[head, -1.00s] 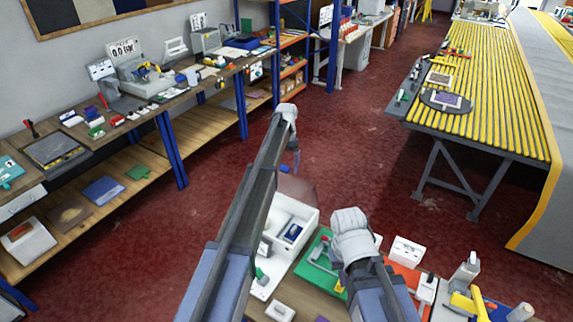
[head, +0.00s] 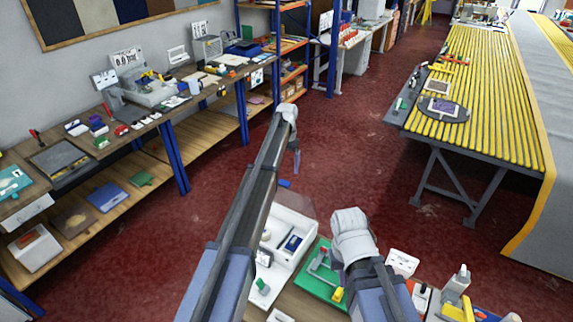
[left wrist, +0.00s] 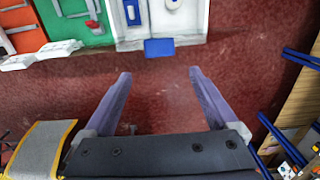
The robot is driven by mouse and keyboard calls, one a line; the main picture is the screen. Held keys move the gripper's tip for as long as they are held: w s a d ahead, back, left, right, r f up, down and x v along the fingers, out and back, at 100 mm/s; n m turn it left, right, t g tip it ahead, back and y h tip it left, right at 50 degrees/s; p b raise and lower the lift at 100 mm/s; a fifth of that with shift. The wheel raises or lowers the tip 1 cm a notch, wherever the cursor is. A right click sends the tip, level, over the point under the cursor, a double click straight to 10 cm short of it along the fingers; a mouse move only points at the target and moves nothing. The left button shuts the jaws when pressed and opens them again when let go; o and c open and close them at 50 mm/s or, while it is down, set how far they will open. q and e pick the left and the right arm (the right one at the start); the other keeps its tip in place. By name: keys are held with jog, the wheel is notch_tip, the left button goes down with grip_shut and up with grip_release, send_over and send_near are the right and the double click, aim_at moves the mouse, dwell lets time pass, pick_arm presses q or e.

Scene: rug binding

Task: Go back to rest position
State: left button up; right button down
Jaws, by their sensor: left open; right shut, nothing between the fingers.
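My left gripper (head: 294,160) reaches out over the red floor past the far edge of the small table in the head view. Its two fingers stand wide apart with nothing between them in the left wrist view (left wrist: 163,92). My right arm (head: 352,235) comes in from the bottom of the head view, over the green mat (head: 318,284). Its fingers are mostly hidden behind its wrist, and I see nothing held there.
A white tray (head: 297,224) holding a blue item stands on the small table below my arms. A workbench (head: 152,128) runs along the left wall. A yellow slatted table (head: 480,95) stands at right. The red floor (head: 350,140) between is clear.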

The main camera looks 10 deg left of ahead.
dwell(0.3)
pick_arm(q)
jog(key=s+d+f+b, duration=0.4)
jog(key=s+f+b, duration=0.4)
jog(key=s, duration=0.6)
jog(key=s+d+f+b, duration=0.4)
jog(key=s+f+b, duration=0.3)
jog(key=s, duration=0.8)
jog(key=s+d+f+y+b, duration=0.1)
jog(key=s+d+f+b, duration=0.3)
jog(key=s+f+b, duration=0.4)
jog(key=s, duration=0.6)
jog(key=shift+s+d+f+b, duration=0.15)
jog(key=shift+s+f+b, duration=0.05)
jog(key=shift+f+b, duration=0.2)
